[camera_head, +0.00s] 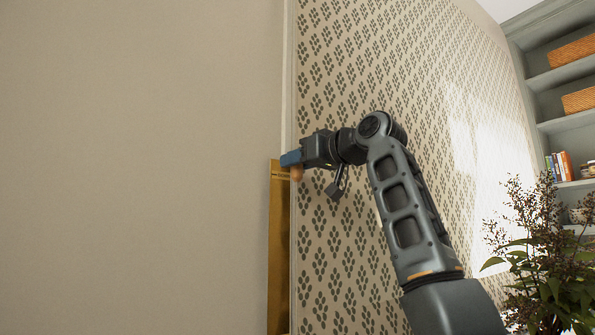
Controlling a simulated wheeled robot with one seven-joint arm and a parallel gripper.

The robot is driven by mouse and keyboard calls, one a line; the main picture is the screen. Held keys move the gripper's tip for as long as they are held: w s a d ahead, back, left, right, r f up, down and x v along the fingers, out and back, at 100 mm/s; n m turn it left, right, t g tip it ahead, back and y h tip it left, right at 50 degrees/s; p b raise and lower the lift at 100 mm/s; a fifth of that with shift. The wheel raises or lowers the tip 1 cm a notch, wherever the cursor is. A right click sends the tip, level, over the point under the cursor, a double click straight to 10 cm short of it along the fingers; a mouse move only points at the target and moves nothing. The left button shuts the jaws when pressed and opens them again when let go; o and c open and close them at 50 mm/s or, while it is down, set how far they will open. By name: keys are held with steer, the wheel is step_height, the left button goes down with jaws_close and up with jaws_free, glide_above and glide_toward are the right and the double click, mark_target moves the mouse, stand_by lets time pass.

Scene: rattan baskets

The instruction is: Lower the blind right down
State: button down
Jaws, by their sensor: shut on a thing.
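My gripper (291,160) is at the end of my arm, at the edge between a plain beige surface and a patterned wall. Its blue fingers point left and are shut on a small orange-brown piece (297,174), which shows just below them. Most of that piece is hidden by the fingers, so I cannot tell if it is a cord pull. I cannot clearly pick out the blind or tell how far down it hangs.
A gold-framed panel (280,255) stands upright just below my gripper. The patterned wall (340,60) runs behind my arm. A leafy plant (545,260) stands at lower right, in front of grey shelves (565,75) with baskets and books. The beige surface (130,160) at left is clear.

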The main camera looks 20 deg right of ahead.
steer(key=shift+s+r, duration=0.1)
steer(key=shift+r, duration=0.4)
steer(key=c, duration=1.2)
jaws_free()
steer(key=shift+o, duration=1.3)
steer(key=shift+f, duration=0.2)
steer(key=shift+s+d+f, duration=0.1)
steer(key=shift+s+d, duration=0.15)
steer(key=shift+s, duration=0.05)
steer(key=b+v, duration=0.2)
steer(key=v, duration=0.5)
steer(key=shift+b, duration=0.4)
